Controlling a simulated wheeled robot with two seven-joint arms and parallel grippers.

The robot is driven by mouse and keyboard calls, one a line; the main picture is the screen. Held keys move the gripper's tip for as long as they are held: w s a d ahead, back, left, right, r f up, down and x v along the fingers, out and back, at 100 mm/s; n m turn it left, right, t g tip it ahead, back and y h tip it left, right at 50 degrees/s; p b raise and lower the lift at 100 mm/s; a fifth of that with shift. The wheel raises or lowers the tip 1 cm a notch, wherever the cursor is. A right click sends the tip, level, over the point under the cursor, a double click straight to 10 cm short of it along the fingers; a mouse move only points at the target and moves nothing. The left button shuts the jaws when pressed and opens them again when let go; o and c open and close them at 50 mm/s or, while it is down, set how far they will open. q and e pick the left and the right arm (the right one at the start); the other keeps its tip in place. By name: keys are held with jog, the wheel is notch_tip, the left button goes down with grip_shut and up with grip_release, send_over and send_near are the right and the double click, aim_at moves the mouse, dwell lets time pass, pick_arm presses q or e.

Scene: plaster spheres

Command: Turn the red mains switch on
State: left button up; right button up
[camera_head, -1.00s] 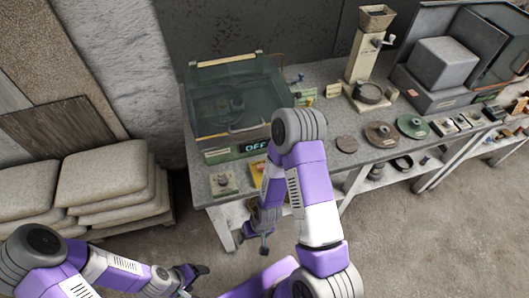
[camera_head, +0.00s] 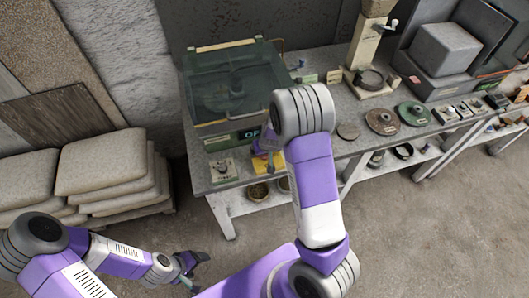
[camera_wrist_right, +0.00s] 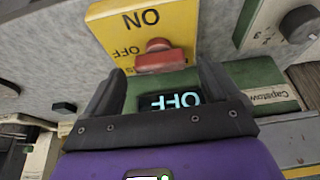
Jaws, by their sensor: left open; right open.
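The mains switch is a yellow plate (camera_wrist_right: 178,22) marked ON and OFF, upside down in the right wrist view, with a red knob (camera_wrist_right: 160,56) level with the OFF mark. In the head view the yellow plate (camera_head: 265,184) sits at the bench's front edge, its knob not clear. My right gripper (camera_wrist_right: 165,76) is open and empty, its fingers just short of the red knob, which shows between and beyond them. A lit display (camera_wrist_right: 176,101) reads OFF. My left gripper (camera_head: 192,262) is open and empty, low over the floor, away from the bench.
A glass-lidded machine (camera_head: 225,90) stands behind the switch. A small control box (camera_head: 222,171) lies left of it. Discs (camera_head: 382,121) and a mill (camera_head: 372,40) stand further right on the bench. Stacked sacks (camera_head: 105,168) are at left. The floor in front is clear.

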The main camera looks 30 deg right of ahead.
jog(key=shift+w+f, duration=0.25)
jog(key=shift+f, duration=0.4)
